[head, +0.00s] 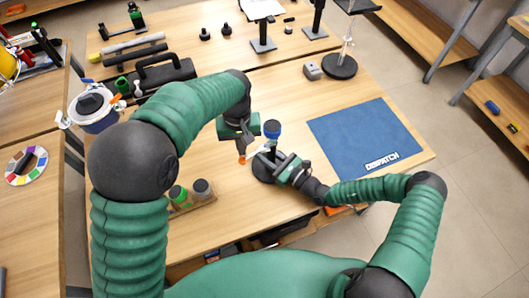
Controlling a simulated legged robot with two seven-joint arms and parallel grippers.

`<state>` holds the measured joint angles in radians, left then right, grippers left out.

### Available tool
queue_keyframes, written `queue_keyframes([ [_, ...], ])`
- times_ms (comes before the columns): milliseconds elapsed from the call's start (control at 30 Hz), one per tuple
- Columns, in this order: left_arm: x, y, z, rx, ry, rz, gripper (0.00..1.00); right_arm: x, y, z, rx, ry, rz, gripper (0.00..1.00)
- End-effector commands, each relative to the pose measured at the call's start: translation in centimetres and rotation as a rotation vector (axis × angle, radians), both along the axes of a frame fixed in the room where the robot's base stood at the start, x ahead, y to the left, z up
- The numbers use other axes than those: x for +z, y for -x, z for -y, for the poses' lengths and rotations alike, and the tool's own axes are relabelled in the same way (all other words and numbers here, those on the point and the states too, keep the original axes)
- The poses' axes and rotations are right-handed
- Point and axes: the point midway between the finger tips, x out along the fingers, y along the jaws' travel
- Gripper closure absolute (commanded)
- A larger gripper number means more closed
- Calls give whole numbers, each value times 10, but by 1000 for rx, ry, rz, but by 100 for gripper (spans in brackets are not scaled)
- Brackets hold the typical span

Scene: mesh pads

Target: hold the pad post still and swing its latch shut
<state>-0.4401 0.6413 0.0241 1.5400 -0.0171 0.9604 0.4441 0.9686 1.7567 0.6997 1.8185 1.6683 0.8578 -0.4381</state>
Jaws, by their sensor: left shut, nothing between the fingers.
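The pad post stands upright on the table with a round dark base (264,174) and a blue top (272,128). A thin pale latch bar (257,151) with an orange end (242,160) sticks out from the post to the left. My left gripper (246,143) is shut and empty, pointing down just left of the post, close above the latch; I cannot tell whether they touch. My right gripper (275,162) reaches in from the right, low at the post over its base. Its fingertips are too small and partly hidden to show whether they grip the post.
A blue mat (365,138) lies to the right of the post. A small wooden holder (194,203) with green and grey round things stands at the left front. A black case (165,78), a white-and-blue pot (94,108) and several stands line the back and left.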

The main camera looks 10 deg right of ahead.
Motion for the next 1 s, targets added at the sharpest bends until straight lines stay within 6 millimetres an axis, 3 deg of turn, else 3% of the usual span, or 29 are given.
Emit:
queue_keyframes([
  [300, -1, -7, 0, 0, 0, 0, 100, -6, 2, 0, 2, 7, -12, 100],
  [500, -1, -7, 0, 0, 0, 1, 76, -6, 2, 0, 2, 7, -13, 100],
  [767, 0, -7, 0, 0, 0, 1, 76, -6, 2, 0, 2, 7, -12, 100],
  [867, 6, -7, 0, 0, 0, 2, 76, -6, 2, 0, 2, 7, -12, 100],
  [1000, 34, -8, 0, 0, 2, 6, 76, -6, 2, 0, 2, 7, -12, 100],
])
